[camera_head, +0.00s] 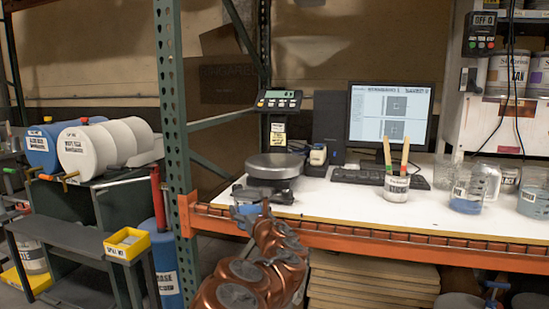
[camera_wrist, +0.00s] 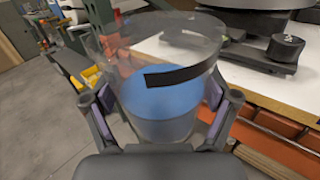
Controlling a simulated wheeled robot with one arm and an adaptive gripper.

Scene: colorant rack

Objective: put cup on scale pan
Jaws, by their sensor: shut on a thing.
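A clear cup (camera_wrist: 165,100) with blue contents and a dark strip on its side fills the middle of the wrist view. My gripper (camera_wrist: 160,105) is shut on it, with a purple-padded finger against each side. The scale's round dark pan (camera_head: 274,165) sits on the white bench top near its left end; its underside (camera_wrist: 250,4) shows at the wrist view's upper right. The cup is apart from the pan.
The scale display (camera_head: 278,101) stands on a post behind the pan. An orange rack beam (camera_head: 400,235) edges the bench, and a green upright (camera_head: 172,110) stands to the left. A cup of sticks (camera_head: 396,188), a keyboard (camera_head: 375,177) and another blue-filled cup (camera_head: 466,205) are to the right.

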